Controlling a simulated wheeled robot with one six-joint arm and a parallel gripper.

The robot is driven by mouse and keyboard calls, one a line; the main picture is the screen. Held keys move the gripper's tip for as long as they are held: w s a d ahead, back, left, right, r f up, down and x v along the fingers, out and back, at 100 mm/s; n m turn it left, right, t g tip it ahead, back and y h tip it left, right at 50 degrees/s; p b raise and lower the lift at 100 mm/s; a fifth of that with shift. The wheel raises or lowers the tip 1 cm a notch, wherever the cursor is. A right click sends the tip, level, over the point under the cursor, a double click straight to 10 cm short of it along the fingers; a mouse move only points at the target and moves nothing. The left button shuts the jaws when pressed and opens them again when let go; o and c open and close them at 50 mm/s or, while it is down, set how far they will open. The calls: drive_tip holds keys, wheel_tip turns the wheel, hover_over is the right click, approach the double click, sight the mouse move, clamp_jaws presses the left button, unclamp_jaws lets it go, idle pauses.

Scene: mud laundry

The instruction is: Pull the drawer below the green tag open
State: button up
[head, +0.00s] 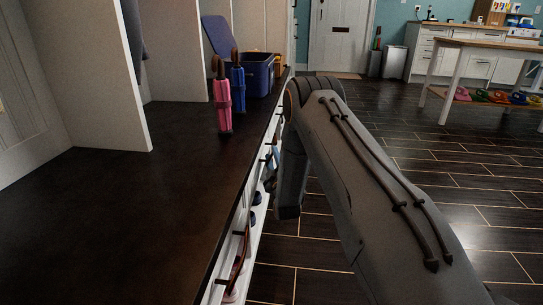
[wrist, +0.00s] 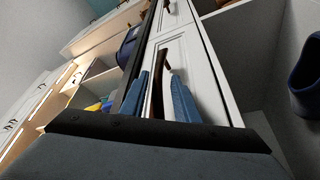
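In the wrist view, a white drawer front (wrist: 200,70) with a raised frame stands tilted in the picture. A dark brown handle (wrist: 157,88) shows between the two blue fingers of my gripper (wrist: 160,98). The fingers stand apart, with white panel visible between them, so the gripper looks open around or just before the handle. I cannot tell whether either finger touches it. In the head view, my arm reaches down along the front of the bench (head: 110,205), and the gripper is mostly hidden behind it. I see no green tag in either view.
On the dark bench top stand a pink umbrella (head: 222,100), a blue umbrella (head: 238,88) and a blue bin (head: 257,75). Shoes (head: 255,197) sit below the bench edge. The dark floor (head: 420,150) to the right is clear up to a table (head: 485,45).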

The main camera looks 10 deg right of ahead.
drive_tip(key=shift+b+x, duration=0.4)
drive_tip(key=shift+x, duration=1)
drive_tip(key=shift+d, duration=0.1)
clamp_jaws()
drive_tip(key=shift+s+d, duration=0.1)
